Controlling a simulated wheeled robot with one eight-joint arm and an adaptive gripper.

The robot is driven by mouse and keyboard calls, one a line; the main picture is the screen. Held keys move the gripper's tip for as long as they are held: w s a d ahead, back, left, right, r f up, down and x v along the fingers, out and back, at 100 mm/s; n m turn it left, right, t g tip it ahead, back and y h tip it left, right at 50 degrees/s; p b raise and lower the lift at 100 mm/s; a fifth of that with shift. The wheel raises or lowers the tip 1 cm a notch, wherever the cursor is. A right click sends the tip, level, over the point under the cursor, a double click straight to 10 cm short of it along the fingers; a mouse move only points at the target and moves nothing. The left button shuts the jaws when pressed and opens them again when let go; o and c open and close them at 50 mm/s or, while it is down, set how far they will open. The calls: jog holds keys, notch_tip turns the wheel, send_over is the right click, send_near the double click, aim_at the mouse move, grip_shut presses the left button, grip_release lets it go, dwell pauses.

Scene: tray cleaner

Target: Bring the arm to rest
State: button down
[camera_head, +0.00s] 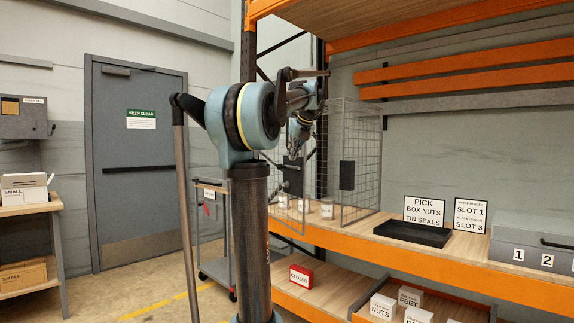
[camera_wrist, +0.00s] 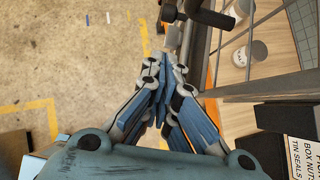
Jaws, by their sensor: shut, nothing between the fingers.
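My arm rises on its dark column in the middle of the head view and folds back toward the shelf at elbow height. My gripper (camera_head: 294,152) hangs at its end, small and partly hidden among the arm links, in front of the wire mesh cage (camera_head: 362,150). In the wrist view my gripper (camera_wrist: 167,72) has its blue-grey fingers drawn together at the tips, with nothing between them. I cannot tell exactly how far the gripper is from the cage.
The orange-edged shelf (camera_head: 460,272) holds a black tray (camera_head: 412,233), sign cards and a grey numbered case (camera_head: 535,250). White cups (camera_wrist: 257,51) stand inside the cage. A grey cart (camera_head: 216,262) stands behind the arm. A grey door (camera_head: 135,190) is at left; floor before it is clear.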

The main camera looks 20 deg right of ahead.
jog(key=s+a+f+n+g, duration=0.1)
jog(key=s+a+f+n, duration=0.45)
jog(key=a+f, duration=0.2)
jog(key=s+a+f+n+g+y, duration=0.1)
jog(key=s+a+f+n, duration=0.3)
jog(key=a+f+n, duration=0.4)
jog(key=s+a+f+n+g, duration=0.1)
jog(key=s+a+f+n, duration=0.35)
jog(key=a, duration=0.45)
jog(key=s+a+f+n+g, duration=0.1)
jog(key=s+a+f+n, duration=0.3)
jog(key=s+f+n, duration=0.5)
jog(key=s+a+f+n+g+h, duration=0.1)
jog(key=s+a+f+n, duration=0.3)
jog(key=f, duration=1.4)
jog(key=s+n, duration=0.4)
jog(key=s, duration=0.3)
jog(key=shift+s+f+n+g, duration=0.2)
jog(key=shift+f+n+g, duration=0.1)
jog(key=shift+f+n, duration=0.1)
jog(key=shift+w+f, duration=0.15)
jog(key=shift+w, duration=0.3)
